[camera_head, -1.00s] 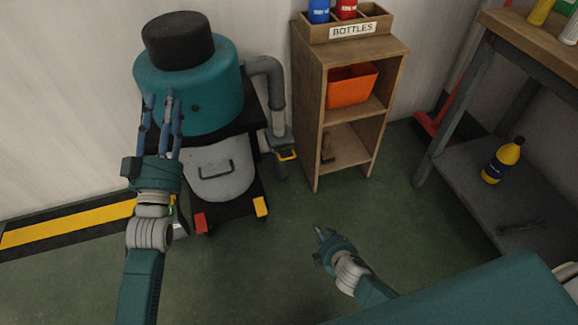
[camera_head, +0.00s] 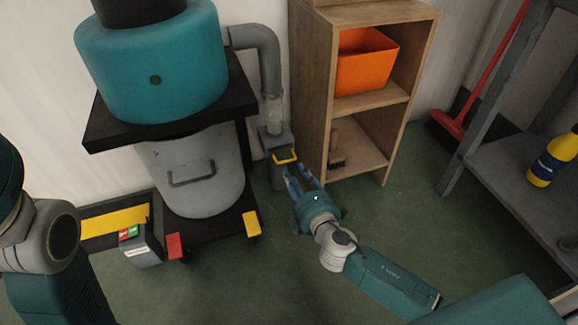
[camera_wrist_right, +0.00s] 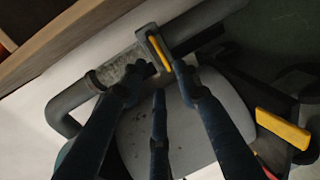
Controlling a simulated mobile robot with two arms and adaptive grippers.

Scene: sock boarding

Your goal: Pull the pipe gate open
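The pipe gate (camera_head: 272,142) is a grey block on the grey pipe (camera_head: 268,62), with a yellow handle (camera_head: 285,158) facing out. It stands low between the dust collector and the wooden shelf. My right gripper (camera_head: 300,174) is just below and right of the handle, fingers apart and empty. In the right wrist view my right gripper (camera_wrist_right: 157,82) shows spread fingers, with the yellow handle (camera_wrist_right: 159,52) just beyond the tips. I see no contact with it. My left gripper is out of view; only part of my left arm shows at the left edge.
The teal dust collector (camera_head: 150,70) with its grey drum (camera_head: 205,185) stands left of the gate. The wooden shelf (camera_head: 312,100), holding an orange bin (camera_head: 365,65), is close on the right. A workbench (camera_head: 490,160) stands farther right. Green floor in front is free.

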